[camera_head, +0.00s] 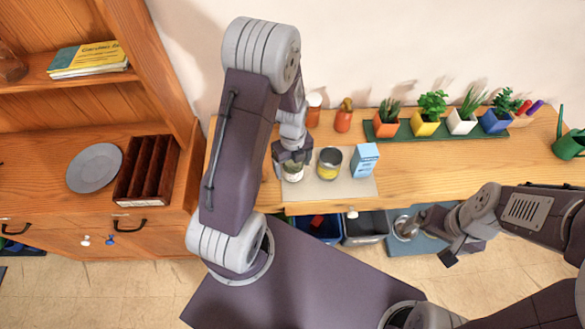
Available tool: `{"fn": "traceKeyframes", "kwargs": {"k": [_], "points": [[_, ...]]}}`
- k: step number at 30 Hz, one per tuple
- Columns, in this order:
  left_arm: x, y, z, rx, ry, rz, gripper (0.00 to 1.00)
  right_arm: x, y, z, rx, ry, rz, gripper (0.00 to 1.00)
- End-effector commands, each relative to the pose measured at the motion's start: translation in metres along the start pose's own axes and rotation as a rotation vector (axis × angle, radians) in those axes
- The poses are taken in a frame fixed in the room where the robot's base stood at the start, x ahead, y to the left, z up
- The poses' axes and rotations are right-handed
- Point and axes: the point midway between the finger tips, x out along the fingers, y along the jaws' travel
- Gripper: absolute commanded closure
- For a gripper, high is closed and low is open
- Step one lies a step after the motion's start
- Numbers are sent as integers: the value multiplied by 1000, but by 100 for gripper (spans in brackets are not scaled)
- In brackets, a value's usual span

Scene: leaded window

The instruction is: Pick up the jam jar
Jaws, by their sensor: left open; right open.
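A small pale jar (292,173) stands on a beige mat (330,190) on the wooden counter; I take it for the jam jar, though its label is not readable. My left gripper (293,158) is open at this jar, its dark fingers over the top and hiding part of it. I cannot tell whether they touch it. An open can with a yellow band (329,165) and a light-blue carton (365,159) stand to its right on the mat. My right gripper (436,243) is open and empty at the lower right, off the counter.
An orange-brown jar (343,116) and a white-topped pot (313,110) stand behind. Potted plants line a green tray (400,137). Bins (365,227) stand below the counter's front edge. A cabinet holds a plate (95,168) and a slotted rack (147,171). Counter right of the carton is clear.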

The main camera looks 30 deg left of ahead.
Motion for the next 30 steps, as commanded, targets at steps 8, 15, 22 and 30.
{"fn": "traceKeyframes", "kwargs": {"k": [8,15,22,30], "points": [[0,0,0,0,0,0,77,0,0,0,0,0,0,7],[-1,0,0,0,-1,-1,92,0,0,0,0,0,0,7],[-40,-2,2,0,-6,-7,92,-1,0,0,0,0,0,7],[-94,-1,1,0,-2,-3,92,-2,0,0,0,0,0,7]]}}
